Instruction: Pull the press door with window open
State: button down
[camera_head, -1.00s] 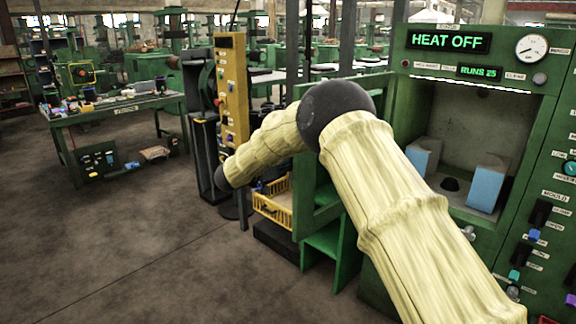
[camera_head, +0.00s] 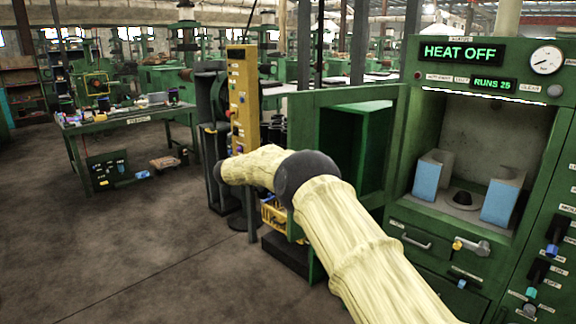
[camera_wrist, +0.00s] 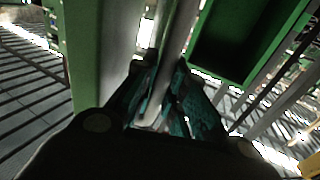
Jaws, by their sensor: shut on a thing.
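The green press door with its window opening (camera_head: 335,97) stands swung out to the left of the press (camera_head: 420,165). The chamber of the press is uncovered. In the wrist view my gripper (camera_wrist: 165,75), with teal fingers, is shut around a grey bar handle (camera_wrist: 177,35) on the door. A green part of the door frame (camera_wrist: 83,50) stands left of the bar. In the head view my pale-sleeved arm hides the gripper, the handle and the lower part of the door.
Inside the chamber are two blue-faced blocks (camera_head: 501,200) and a dark round piece between them. A yellow control post (camera_head: 243,95) and a yellow crate (camera_head: 274,214) stand left of the door. A green workbench (camera_head: 130,120) is farther left. The floor at front left is open.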

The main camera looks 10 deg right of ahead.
jog(key=shift+w+d+r, duration=0.15)
jog(key=shift+d, duration=0.05)
dwell(0.3)
jog(key=c, duration=1.8)
grip_release()
jog(key=o, duration=0.3)
jog(key=shift+d, duration=0.15)
jog(key=shift+o, duration=0.2)
jog(key=shift+a, duration=0.3)
jog(key=v, duration=1.2)
jog(key=shift+w+f, duration=0.1)
jog(key=shift+f, duration=0.15)
